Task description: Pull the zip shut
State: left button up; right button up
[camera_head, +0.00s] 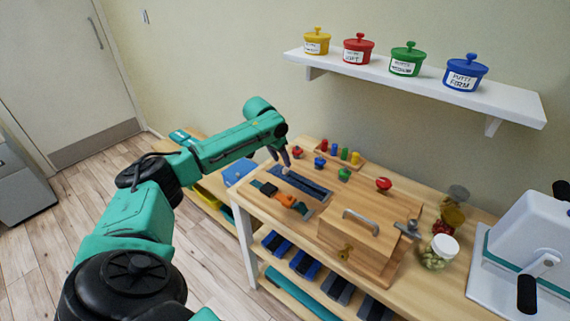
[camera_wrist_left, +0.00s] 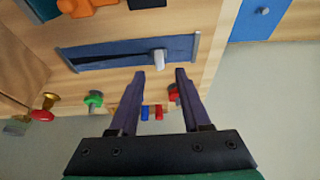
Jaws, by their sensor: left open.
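The zip (camera_head: 305,185) is a dark blue strip set in a wooden activity board (camera_head: 262,181) on the bench. In the left wrist view the zip (camera_wrist_left: 105,55) runs across the upper part, with its pale pull tab (camera_wrist_left: 159,56) near the right end. My left gripper (camera_head: 284,158) hangs over the board near the zip's far left end. In the left wrist view my left gripper (camera_wrist_left: 160,74) is open, with nothing between its fingers. The pull tab shows just beyond the fingertips, apart from them. My right gripper is out of view.
Beside the zip are an orange buckle (camera_head: 287,200) and several coloured knobs, one green (camera_head: 344,174). A wooden box with a metal handle (camera_head: 361,222) stands to the right, with jars (camera_head: 439,252) beyond. A white shelf (camera_head: 420,88) with coloured pots hangs above.

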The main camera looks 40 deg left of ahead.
aim_at(285, 168)
pick_arm(q)
jog(key=x, duration=0.4)
jog(key=shift+w+r, duration=0.1)
jog(key=shift+w, duration=0.05)
jog(key=shift+w+f, duration=0.1)
jog(key=shift+f, duration=0.35)
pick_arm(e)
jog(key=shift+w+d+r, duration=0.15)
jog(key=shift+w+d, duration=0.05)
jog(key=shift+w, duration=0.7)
pick_arm(q)
grip_shut()
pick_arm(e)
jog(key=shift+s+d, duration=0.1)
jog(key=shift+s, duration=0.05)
